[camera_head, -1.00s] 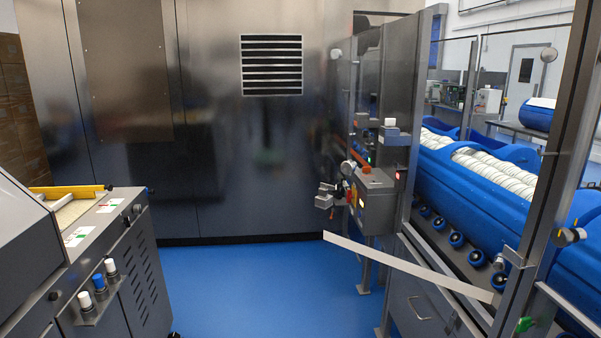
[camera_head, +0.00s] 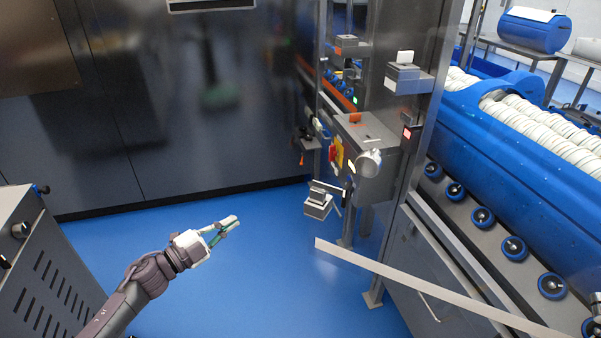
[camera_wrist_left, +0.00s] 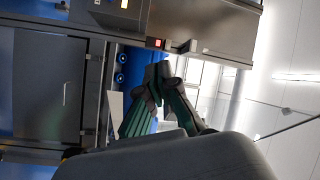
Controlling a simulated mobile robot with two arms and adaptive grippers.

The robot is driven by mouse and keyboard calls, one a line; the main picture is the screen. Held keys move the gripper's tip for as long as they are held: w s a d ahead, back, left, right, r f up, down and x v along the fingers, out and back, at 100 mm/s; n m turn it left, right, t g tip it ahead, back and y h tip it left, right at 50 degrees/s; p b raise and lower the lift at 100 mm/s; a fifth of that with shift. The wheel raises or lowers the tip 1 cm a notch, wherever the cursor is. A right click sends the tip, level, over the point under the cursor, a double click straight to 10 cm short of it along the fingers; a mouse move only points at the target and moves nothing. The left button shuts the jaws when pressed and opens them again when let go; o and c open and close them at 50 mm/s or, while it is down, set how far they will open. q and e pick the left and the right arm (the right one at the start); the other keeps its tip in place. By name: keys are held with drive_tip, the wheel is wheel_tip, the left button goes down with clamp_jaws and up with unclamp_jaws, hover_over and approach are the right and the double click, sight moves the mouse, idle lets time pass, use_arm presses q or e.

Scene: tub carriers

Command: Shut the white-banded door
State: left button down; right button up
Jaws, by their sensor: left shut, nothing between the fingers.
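The white-banded door is a clear panel, marked by a pale white band (camera_head: 420,284). The band runs from a free end near the middle of the head view down to the lower right. The door stands open, away from the machine front; its clear part hardly shows. My left gripper (camera_head: 236,222) is in the head view, left of the band's free end and apart from it. Its fingers are shut and empty; they also show in the left wrist view (camera_wrist_left: 164,72). My right gripper is not in view.
A grey control box (camera_head: 366,150) with buttons and knobs stands beyond the band's free end. Blue tubs (camera_head: 530,140) of white rolls sit on a roller conveyor at right. A slotted grey cabinet (camera_head: 50,270) stands at left. Blue floor (camera_head: 270,290) between is clear.

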use_arm(q)
drive_tip(key=s+d+r+m+g+h, duration=0.1)
drive_tip(key=d+r+m+g+h, duration=0.1)
drive_tip(key=r+m+g, duration=0.3)
drive_tip(key=s+d+r+m+g+h, duration=0.1)
drive_tip(key=s+d+r+m+h, duration=0.15)
drive_tip(key=r, duration=0.45)
drive_tip(key=m+g+p, duration=0.2)
drive_tip(key=m+p, duration=0.2)
approach(319, 171)
drive_tip(key=s+d, duration=0.2)
drive_tip(key=d, duration=0.2)
drive_tip(key=w, duration=0.1)
drive_tip(key=w+d, duration=0.1)
drive_tip(key=shift+w+d+r+y, duration=0.25)
drive_tip(key=shift+w+r, duration=0.1)
drive_tip(key=shift+w, duration=0.05)
drive_tip(key=shift+w+d+f+p, duration=0.15)
drive_tip(key=shift+w+d+p, duration=0.15)
drive_tip(key=shift+w, duration=0.2)
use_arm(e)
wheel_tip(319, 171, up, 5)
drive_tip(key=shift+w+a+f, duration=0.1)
use_arm(q)
drive_tip(key=shift+a, duration=0.1)
